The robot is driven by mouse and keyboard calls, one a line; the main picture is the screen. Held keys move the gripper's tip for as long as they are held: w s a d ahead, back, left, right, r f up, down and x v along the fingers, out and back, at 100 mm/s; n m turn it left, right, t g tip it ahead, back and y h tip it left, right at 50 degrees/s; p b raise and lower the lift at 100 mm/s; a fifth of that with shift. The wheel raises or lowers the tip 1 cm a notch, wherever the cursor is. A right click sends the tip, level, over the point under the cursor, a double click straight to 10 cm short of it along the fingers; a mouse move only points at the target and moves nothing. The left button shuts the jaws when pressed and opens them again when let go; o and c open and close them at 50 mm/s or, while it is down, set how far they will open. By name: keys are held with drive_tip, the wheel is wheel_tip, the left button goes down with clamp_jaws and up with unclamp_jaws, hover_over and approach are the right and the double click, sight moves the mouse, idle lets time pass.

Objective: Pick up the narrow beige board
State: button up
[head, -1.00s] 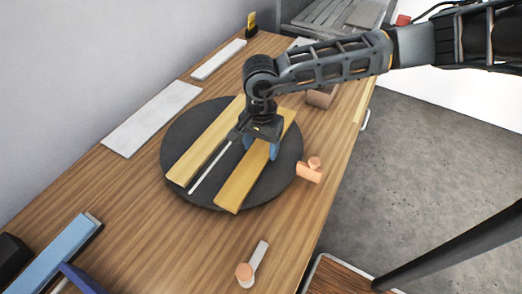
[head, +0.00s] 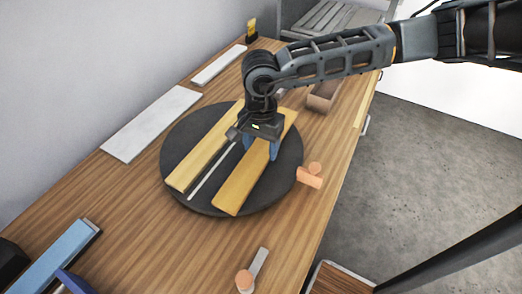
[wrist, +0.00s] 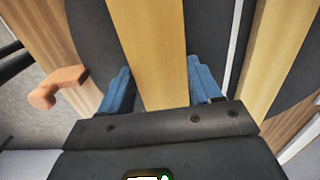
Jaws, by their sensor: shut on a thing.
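Two yellowish-beige boards lie side by side on a dark round disc (head: 285,185). The left beige board (head: 198,158) lies flat; it also shows at the right in the wrist view (wrist: 278,50). My gripper (head: 261,147) points down over the right beige board (head: 243,184). In the wrist view, its blue fingers stand on either side of this board (wrist: 152,45), shut on its long edges. I cannot tell whether the held board is clear of the disc. My gripper hides part of its far half.
A thin white strip (head: 212,171) lies between the boards. Peach-coloured pieces (head: 310,178) sit right of the disc and near the front edge (head: 245,281). White panels (head: 150,122) lie along the wall. A brown box (head: 322,98) stands behind right. Blue boards (head: 50,258) lie front left.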

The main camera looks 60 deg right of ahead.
drive_tip(key=shift+r, duration=0.75)
drive_tip(key=s+d+r+b, duration=0.3)
drive_tip(key=d+r, duration=0.4)
drive_tip(key=d, duration=0.4)
drive_tip(key=shift+s+r, duration=0.25)
drive_tip(key=shift+s, duration=0.1)
